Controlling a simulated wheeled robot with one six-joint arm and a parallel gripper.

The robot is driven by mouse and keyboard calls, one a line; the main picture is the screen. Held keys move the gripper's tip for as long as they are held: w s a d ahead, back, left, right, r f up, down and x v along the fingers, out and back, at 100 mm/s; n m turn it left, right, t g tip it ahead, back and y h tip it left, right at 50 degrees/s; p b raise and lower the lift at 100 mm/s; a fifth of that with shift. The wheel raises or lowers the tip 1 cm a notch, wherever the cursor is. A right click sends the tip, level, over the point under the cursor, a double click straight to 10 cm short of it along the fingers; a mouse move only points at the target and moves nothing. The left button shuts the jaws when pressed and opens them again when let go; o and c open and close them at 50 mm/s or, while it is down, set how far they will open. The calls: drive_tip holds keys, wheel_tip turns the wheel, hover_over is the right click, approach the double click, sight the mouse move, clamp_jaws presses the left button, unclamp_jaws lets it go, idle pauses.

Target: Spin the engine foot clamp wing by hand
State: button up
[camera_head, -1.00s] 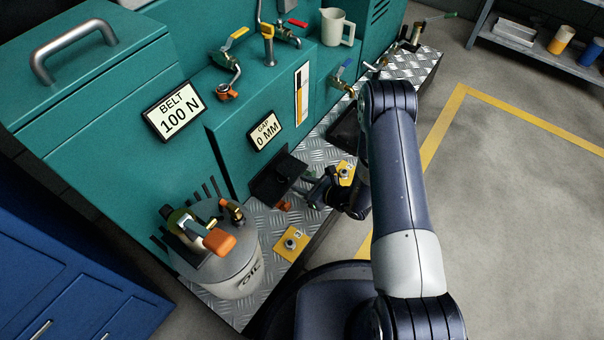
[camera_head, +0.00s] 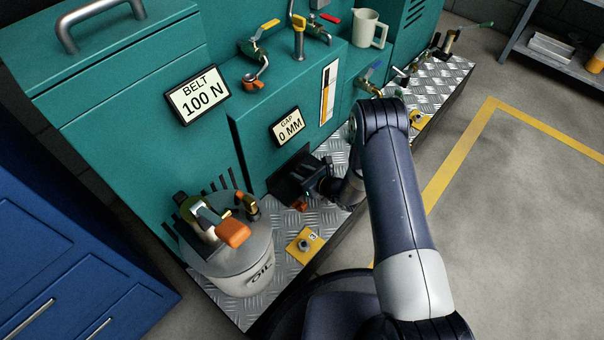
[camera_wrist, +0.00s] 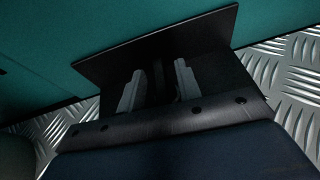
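My gripper (camera_head: 312,190) is low beside the green machine, at a black plate on the tread-plate step. In the wrist view its two grey fingers (camera_wrist: 158,88) stand apart, pointing at the black plate (camera_wrist: 150,42). A dark narrow shape shows between the fingers; I cannot tell whether it is the clamp wing or part of the plate behind. No clamp wing is clearly visible. A small orange part (camera_head: 300,206) shows just below the gripper in the head view. My wrist hides part of the area around the plate.
An oil drum (camera_head: 228,262) with tools on top stands left of the gripper. A yellow plate (camera_head: 305,246) lies on the step, another (camera_head: 420,119) farther back. The GAP sign (camera_head: 287,127) reads 0 MM. Floor on the right is open.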

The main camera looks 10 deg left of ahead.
clamp_jaws()
drive_tip(key=shift+d+f+b, duration=0.1)
drive_tip(key=shift+f+b, duration=0.1)
drive_tip(key=shift+b, duration=0.15)
drive_tip(key=shift+s+n+g+y, duration=0.1)
drive_tip(key=shift+n+g+y, duration=0.2)
drive_tip(key=shift+n+g, duration=0.1)
drive_tip(key=shift+c, duration=0.4)
unclamp_jaws()
drive_tip(key=shift+o, duration=0.4)
drive_tip(key=shift+r, duration=0.1)
